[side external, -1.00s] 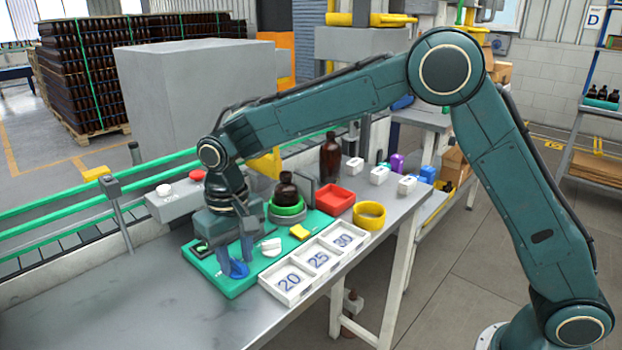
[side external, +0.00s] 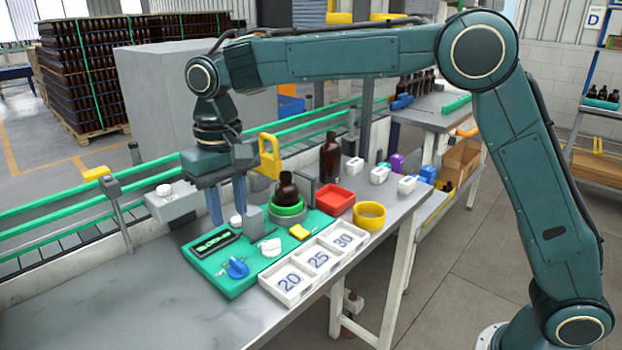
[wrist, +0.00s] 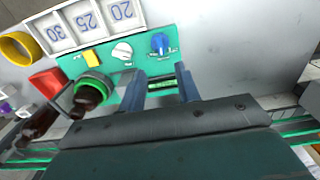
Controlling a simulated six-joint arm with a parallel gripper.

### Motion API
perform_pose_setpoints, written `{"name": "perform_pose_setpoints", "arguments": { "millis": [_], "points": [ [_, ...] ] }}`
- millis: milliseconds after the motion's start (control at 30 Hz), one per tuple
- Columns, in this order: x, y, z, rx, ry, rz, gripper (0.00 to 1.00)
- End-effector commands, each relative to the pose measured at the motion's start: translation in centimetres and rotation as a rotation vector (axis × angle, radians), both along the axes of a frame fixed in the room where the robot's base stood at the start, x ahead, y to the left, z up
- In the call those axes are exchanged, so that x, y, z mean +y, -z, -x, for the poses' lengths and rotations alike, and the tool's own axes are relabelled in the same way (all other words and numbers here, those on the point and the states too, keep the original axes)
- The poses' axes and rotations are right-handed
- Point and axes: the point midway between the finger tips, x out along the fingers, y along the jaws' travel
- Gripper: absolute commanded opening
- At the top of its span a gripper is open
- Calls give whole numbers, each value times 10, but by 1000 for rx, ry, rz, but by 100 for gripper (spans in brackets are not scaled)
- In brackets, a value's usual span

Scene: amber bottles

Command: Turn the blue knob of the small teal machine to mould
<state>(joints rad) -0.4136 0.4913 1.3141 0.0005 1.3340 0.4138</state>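The small teal machine (side external: 218,286) lies on the grey bench. Its blue knob (side external: 237,268) is at the front left corner; it also shows in the wrist view (wrist: 159,43). Beside it is a white knob (side external: 270,247). A dark display (side external: 213,244) has green characters too small to read surely. A brown bottle (side external: 286,190) stands in a green ring (side external: 287,212) on the machine. My gripper (side external: 228,214) is open and empty, raised above the machine's back part, apart from the blue knob. I cannot tell which mark the knob points at.
A white tray (side external: 301,286) marked 20, 25 and 30 lies along the machine's front. A red tray (side external: 336,199), a yellow ring (side external: 369,214) and a taller brown bottle (side external: 330,158) stand to the right. A conveyor with green rails runs behind. The bench's left front is clear.

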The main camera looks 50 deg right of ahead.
Motion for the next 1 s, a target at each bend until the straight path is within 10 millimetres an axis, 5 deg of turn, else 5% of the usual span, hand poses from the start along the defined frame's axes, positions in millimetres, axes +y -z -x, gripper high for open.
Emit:
{"name": "perform_pose_setpoints", "arguments": {
  "millis": [300,1000],
  "points": [
    [0,-29,0,-1,0,0,33],
    [-15,-43,9,-23,1,-9,33]
  ]
}}
